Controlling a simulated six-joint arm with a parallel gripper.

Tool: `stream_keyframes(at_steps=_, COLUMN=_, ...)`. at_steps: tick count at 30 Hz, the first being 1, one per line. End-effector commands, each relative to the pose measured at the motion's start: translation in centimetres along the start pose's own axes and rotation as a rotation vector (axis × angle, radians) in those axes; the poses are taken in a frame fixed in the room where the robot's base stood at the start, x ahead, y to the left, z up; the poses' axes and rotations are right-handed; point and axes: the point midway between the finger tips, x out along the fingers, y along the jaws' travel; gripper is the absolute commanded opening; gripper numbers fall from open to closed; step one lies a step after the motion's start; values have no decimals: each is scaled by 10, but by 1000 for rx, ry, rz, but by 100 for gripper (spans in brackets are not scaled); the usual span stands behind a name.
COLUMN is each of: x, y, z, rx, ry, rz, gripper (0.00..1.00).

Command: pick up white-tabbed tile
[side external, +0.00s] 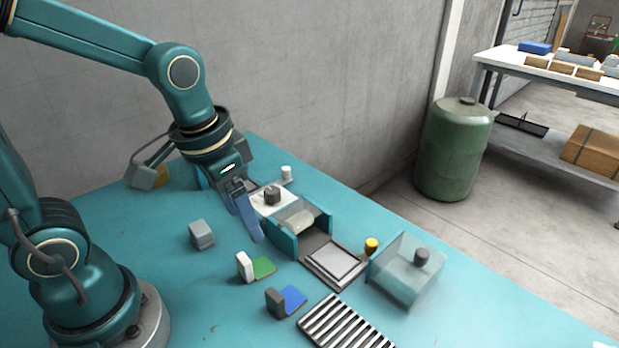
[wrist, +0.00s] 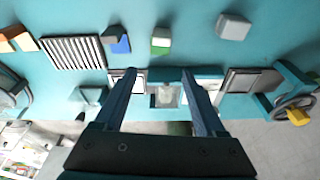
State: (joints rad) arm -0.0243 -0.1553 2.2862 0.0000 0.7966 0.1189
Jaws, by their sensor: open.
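The white-tabbed tile is a green tile (side external: 264,267) with an upright white tab (side external: 245,266) on its left end, lying on the teal table in the side view. In the wrist view its green face (wrist: 160,43) and pale tab (wrist: 163,32) show beyond the fingertips, near the top middle. My gripper (side external: 254,232) is open and empty, its fingers pointing down above the table beside the roller unit, apart from the tile. In the wrist view the two fingers (wrist: 158,76) are spread wide with the roller (wrist: 166,95) visible between them.
A grey block (side external: 202,235) sits left. The roller unit (side external: 281,238), a flat tray (side external: 320,267) and a clear box (side external: 405,270) line the far side. The table between block and tiles is clear.

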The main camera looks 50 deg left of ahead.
Motion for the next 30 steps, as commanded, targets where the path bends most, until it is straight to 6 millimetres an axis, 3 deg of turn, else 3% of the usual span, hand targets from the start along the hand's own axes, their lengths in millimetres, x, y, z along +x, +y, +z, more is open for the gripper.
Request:
stream_keyframes(at_steps=6, x=36, y=-2, z=7, rx=0, ry=-158, rz=18, gripper=72)
stream_keyframes(at_steps=24, x=90, y=0, z=25, rx=-6, ry=-218, rz=25, gripper=72)
stream_keyframes(at_steps=30, x=96, y=0, z=26, rx=-6, ry=-214, rz=24, gripper=72)
